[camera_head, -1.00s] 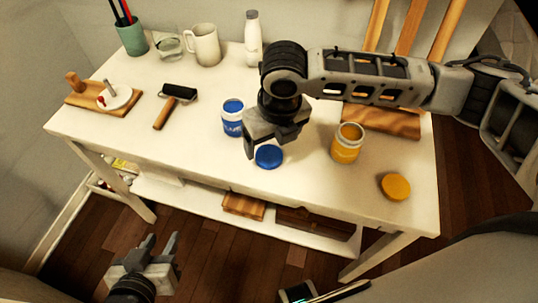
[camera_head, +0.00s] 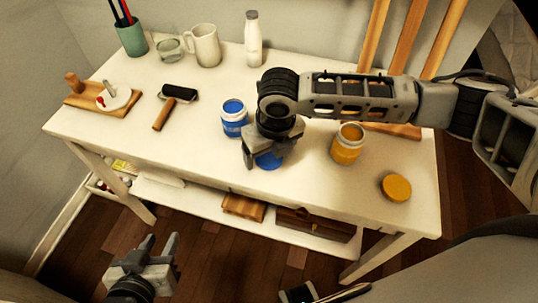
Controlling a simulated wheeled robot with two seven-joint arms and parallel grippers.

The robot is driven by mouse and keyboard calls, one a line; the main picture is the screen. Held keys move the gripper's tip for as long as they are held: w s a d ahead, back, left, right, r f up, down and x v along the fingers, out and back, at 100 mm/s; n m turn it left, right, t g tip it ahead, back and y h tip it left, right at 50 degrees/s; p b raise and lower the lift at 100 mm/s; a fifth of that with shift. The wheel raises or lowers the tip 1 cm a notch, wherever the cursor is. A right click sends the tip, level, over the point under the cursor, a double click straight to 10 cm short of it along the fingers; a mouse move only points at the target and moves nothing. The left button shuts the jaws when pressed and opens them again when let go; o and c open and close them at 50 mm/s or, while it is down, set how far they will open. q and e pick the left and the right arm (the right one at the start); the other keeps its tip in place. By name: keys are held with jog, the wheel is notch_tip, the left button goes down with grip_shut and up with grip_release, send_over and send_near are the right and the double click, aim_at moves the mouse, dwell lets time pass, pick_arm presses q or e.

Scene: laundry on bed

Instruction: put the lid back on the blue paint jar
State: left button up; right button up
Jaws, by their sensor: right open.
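The blue paint jar (camera_head: 234,120) stands upright and open on the white table, with blue paint showing at its mouth. Its blue lid (camera_head: 268,162) lies flat on the table to the right of the jar and nearer the front edge, partly hidden by my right gripper. My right gripper (camera_head: 266,160) points down over the lid, jaws open; whether the fingers touch the lid cannot be seen. My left gripper (camera_head: 158,245) is open and empty, low in front of the table.
An open yellow jar (camera_head: 347,145) and its yellow lid (camera_head: 396,187) are at the right. A black brayer (camera_head: 178,96), a wooden board (camera_head: 92,100), a white mug (camera_head: 205,45), a glass (camera_head: 170,46), a white bottle (camera_head: 253,40) and a green cup (camera_head: 131,38) stand left and behind.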

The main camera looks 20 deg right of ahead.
aim_at(269, 157)
jog(key=c, duration=1)
jog(key=shift+c, duration=0.3)
jog(key=shift+r, duration=0.1)
jog(key=shift+r, duration=0.5)
notch_tip(269, 157, up, 2)
jog(key=shift+r, duration=0.25)
jog(key=s+a+r+p, duration=0.1)
jog(key=s+a+r, duration=0.7)
jog(key=s, duration=0.3)
jog(key=shift+s+a+r, duration=0.15)
jog(key=shift+r, duration=0.55)
